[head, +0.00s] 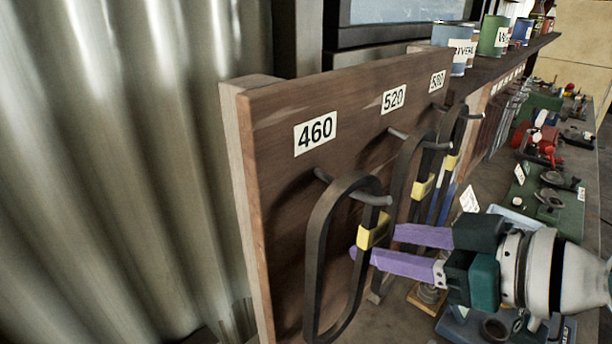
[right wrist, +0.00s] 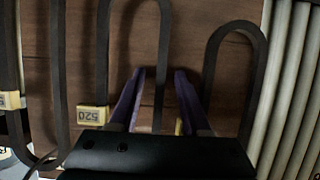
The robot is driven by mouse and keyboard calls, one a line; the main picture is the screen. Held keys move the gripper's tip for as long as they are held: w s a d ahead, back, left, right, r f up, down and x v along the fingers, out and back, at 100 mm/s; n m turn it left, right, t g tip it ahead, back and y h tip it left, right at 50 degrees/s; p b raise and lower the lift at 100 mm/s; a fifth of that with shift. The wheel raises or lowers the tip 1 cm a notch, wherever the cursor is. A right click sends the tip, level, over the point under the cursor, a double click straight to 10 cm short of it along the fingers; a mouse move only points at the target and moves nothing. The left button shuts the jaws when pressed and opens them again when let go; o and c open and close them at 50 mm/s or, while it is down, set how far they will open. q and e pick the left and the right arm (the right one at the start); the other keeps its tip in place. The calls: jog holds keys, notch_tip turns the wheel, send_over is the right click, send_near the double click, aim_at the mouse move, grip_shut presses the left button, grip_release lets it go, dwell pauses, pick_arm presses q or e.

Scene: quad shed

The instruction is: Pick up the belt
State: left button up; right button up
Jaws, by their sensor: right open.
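The nearest belt, a dark loop with a yellow tag (head: 312,265), hangs from a grey peg under the "460" label in the head view. Two more dark belts hang behind it, under "520" (head: 397,185) and "580" (head: 450,125). My right gripper (head: 376,243) is open, its purple fingers beside the 460 belt's yellow tag. In the right wrist view, the fingers (right wrist: 160,80) point at the board; a strand of the 520 belt (right wrist: 103,55) shows between them. The 460 belt (right wrist: 255,75) passes partly behind the right finger. I cannot tell if anything touches. My left gripper is out of view.
The wooden peg board (head: 270,190) stands upright beside a corrugated wall (head: 110,170). A bench with green mats (head: 560,215), tools and fittings runs back at right. Tins (head: 455,50) stand on a shelf above.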

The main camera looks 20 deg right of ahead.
jog(key=c, duration=0.7)
grip_shut()
